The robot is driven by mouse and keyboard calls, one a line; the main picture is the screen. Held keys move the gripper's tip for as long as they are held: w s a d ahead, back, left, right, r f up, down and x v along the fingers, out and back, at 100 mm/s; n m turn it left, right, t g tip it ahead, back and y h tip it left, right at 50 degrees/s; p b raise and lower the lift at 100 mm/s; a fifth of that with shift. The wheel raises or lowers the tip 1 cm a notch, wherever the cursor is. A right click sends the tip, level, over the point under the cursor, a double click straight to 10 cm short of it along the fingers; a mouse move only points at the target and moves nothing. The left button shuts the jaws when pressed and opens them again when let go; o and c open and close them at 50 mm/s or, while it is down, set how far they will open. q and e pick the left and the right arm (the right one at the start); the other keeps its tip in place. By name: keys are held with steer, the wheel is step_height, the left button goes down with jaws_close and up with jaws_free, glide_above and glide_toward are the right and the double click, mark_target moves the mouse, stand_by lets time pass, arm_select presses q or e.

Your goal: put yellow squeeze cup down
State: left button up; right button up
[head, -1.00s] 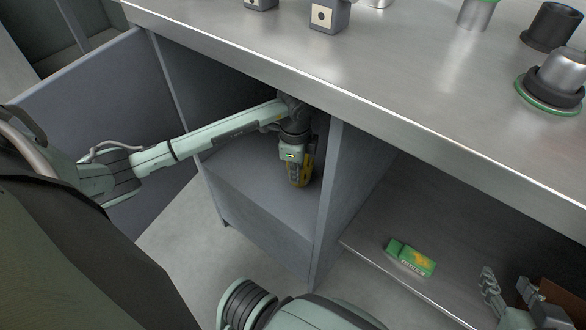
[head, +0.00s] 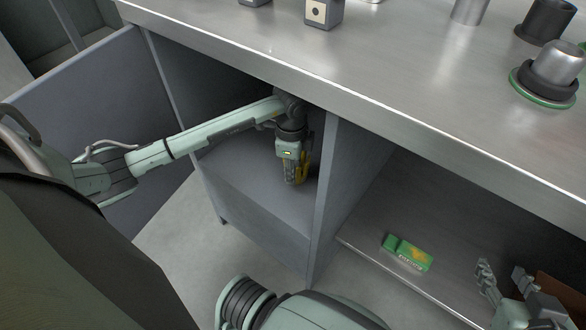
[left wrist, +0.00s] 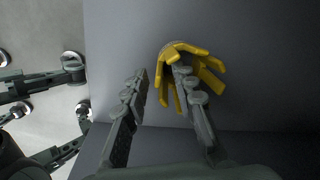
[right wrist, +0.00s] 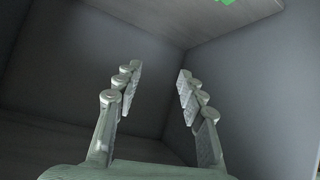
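The yellow squeeze cup (head: 303,172), a fluted piece with several prongs, is inside the open cabinet compartment, low by its floor. It also shows in the left wrist view (left wrist: 172,50), partly hidden behind one finger. My left gripper (head: 291,178) points down into the compartment.
A divider wall (head: 328,200) stands close to the right of my left gripper. The metal counter (head: 400,70) overhangs above, and an open door (head: 85,110) is at the left. A green box (head: 408,252) lies on the right-hand shelf (head: 372,215).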

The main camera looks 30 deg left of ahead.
arm_select(q)
steer(key=r, duration=0.5)
steer(key=r+p, duration=0.1)
steer(key=r, duration=0.1)
steer(key=shift+s+d+r, duration=0.1)
steer(key=shift+s+r, duration=0.15)
steer(key=shift+r, duration=0.1)
arm_select(e)
steer(key=s+d+f+g+h, duration=0.1)
steer(key=s+d+f+g, duration=0.1)
steer(key=s+d+f, duration=0.1)
steer(key=shift+s+d+f+m+g+h, duration=0.2)
steer(key=shift+s+d+m+g+h, duration=0.1)
steer(key=shift+s+d+g, duration=0.15)
steer(key=shift+w, duration=0.1)
